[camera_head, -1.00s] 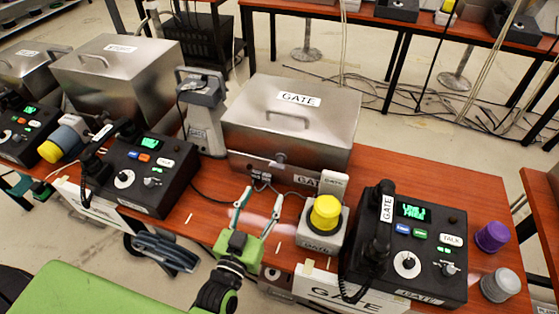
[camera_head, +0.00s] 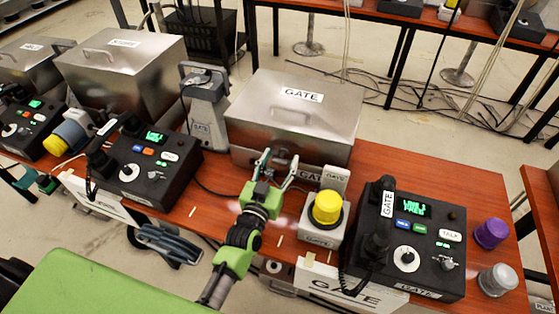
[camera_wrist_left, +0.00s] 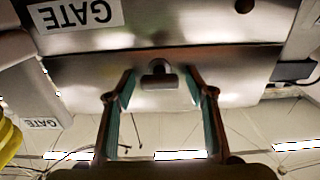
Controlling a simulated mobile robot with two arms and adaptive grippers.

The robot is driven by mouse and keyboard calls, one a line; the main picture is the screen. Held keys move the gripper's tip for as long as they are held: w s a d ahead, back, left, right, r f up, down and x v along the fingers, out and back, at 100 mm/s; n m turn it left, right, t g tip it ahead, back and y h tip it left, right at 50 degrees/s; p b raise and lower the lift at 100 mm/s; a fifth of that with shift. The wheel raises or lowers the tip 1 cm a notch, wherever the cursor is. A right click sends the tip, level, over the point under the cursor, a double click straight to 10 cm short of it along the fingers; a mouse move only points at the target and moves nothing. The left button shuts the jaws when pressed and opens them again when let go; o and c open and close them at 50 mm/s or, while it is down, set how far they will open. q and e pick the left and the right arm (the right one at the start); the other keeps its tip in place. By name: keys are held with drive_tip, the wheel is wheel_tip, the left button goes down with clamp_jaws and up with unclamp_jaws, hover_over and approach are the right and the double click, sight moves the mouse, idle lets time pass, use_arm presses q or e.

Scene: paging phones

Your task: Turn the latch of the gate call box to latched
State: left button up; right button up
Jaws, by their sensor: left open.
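The gate call box is a steel box (camera_head: 255,115) with a handle and a GATE label on its lid, at the centre of the red-brown table. Its latch (camera_wrist_left: 158,79) is a small dark knob with a crosswise bar, on the front face. In the head view the latch is small and partly masked by my fingers. My left gripper (camera_head: 280,159) is open in front of that face. In the left wrist view its fingers stand one on each side of the latch, with gaps; I see no contact. My right gripper is not in view.
A yellow button on a grey base (camera_head: 326,209) stands close right of my left gripper. A black GATE phone console (camera_head: 408,240) is further right, with purple (camera_head: 491,233) and grey (camera_head: 498,280) knobs. A grey stand (camera_head: 207,110) is left of the box. Cables lie on the table.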

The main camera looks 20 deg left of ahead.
use_arm(q)
drive_tip(key=shift+c, duration=0.4)
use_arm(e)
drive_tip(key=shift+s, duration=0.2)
use_arm(q)
drive_tip(key=c, duration=1)
drive_tip(key=shift+c, duration=0.2)
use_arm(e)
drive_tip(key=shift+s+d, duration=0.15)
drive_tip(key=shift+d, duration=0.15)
